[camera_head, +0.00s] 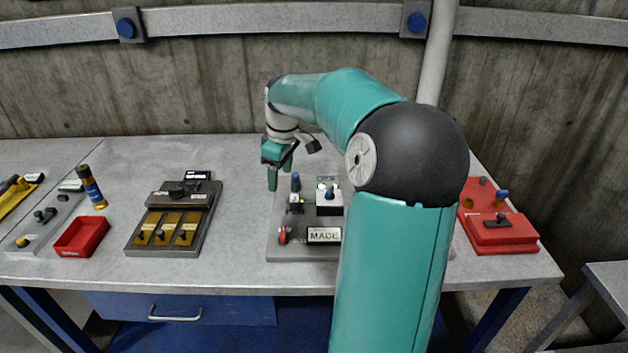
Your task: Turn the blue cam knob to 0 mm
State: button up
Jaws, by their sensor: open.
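A grey panel (275,244) sits on the bench, partly hidden by my arm. On it stand a blue knob (331,193) on a white-faced block (327,208) and a slimmer blue upright piece (296,181) to its left. I cannot tell which of these is the cam knob, and no 0 mm mark is legible. My gripper (280,175) points down near the panel's far left corner, beside the slim blue piece. Its two green fingers are apart, with nothing seen between them.
A red device (502,236) with a blue-topped part (501,197) sits right. Left are a dark box with brass plates (150,222), a red tray (82,236) and a blue-and-gold cylinder (91,187). The bench (240,168) is clear between dark box and panel.

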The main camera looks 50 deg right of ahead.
jog(key=s+d+t+y, duration=0.1)
jog(key=s+d, duration=0.2)
jog(key=d, duration=0.7)
jog(key=t, duration=0.2)
send_near(331, 188)
jog(key=x, duration=0.9)
jog(key=shift+a, duration=0.1)
jog(key=c, duration=1)
